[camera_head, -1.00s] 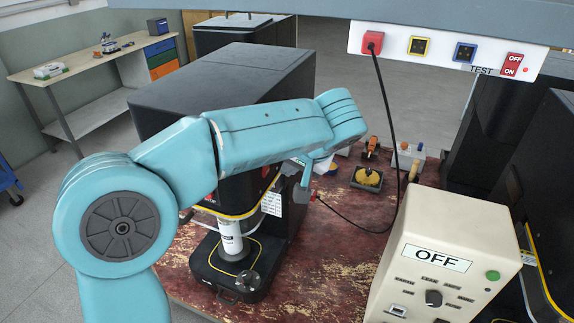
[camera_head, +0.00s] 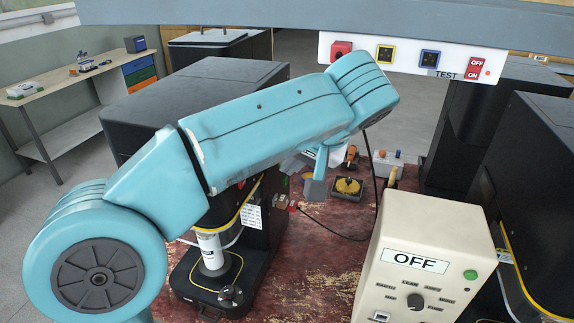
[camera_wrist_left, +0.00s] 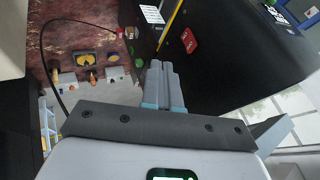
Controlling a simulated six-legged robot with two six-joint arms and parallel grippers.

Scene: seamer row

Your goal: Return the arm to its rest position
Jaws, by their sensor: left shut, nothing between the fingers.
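My left arm comes in from the left in the head view and spans the middle of the picture. My left gripper (camera_head: 315,186) hangs below its forearm, partly hidden by it, above the red worn table (camera_head: 300,285). In the left wrist view the left gripper's fingers (camera_wrist_left: 164,82) are together with nothing between them. They are beside the black machine (camera_wrist_left: 235,50) and apart from the table. My right gripper is not in view.
A cream control box (camera_head: 425,250) marked OFF stands at front right. A black machine (camera_head: 200,95) stands behind my arm. A yellow sponge-like item in a black tray (camera_head: 347,188) lies on the table.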

